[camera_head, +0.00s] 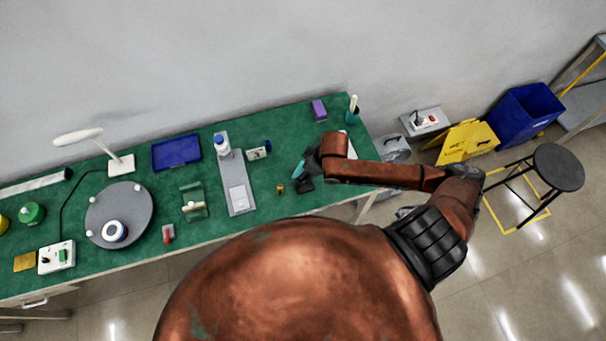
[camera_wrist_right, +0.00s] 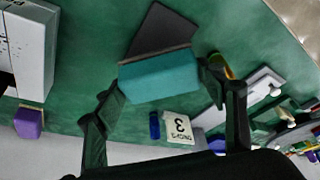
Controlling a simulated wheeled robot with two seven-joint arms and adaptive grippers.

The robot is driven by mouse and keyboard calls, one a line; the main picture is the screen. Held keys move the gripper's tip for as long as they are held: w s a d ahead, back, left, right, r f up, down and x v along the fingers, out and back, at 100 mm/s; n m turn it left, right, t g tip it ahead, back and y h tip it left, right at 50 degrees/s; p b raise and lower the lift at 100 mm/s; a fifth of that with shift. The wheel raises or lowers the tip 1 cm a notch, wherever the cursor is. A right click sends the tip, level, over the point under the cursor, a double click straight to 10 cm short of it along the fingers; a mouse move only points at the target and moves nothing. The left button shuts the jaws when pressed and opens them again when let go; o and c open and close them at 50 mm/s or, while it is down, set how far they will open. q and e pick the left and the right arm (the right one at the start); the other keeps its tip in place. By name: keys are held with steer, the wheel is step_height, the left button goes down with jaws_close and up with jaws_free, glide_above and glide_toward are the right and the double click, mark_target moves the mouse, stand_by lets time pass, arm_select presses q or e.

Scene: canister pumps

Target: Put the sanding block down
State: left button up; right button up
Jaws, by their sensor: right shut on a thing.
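The sanding block appears to be the teal block (camera_wrist_right: 160,77) in the right wrist view; a small teal part of it (camera_head: 298,169) shows in the head view. My right gripper (camera_wrist_right: 162,84) is shut on this block, one finger at each end. In the head view my right gripper (camera_head: 308,167) is over the right part of the green bench (camera_head: 285,135). A dark grey flat piece (camera_wrist_right: 163,29) lies just beyond the block in the wrist view; I cannot tell whether they touch. My left gripper is not in view.
A numbered card (camera_head: 257,154), a small brass-coloured piece (camera_head: 280,188) and a grey tray (camera_head: 238,185) are to the left.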

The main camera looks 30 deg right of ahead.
steer(key=shift+f, duration=1.5)
steer(key=o, duration=1.2)
steer(key=shift+f, duration=0.1)
steer(key=p+v, duration=0.1)
steer(key=v, duration=1.1)
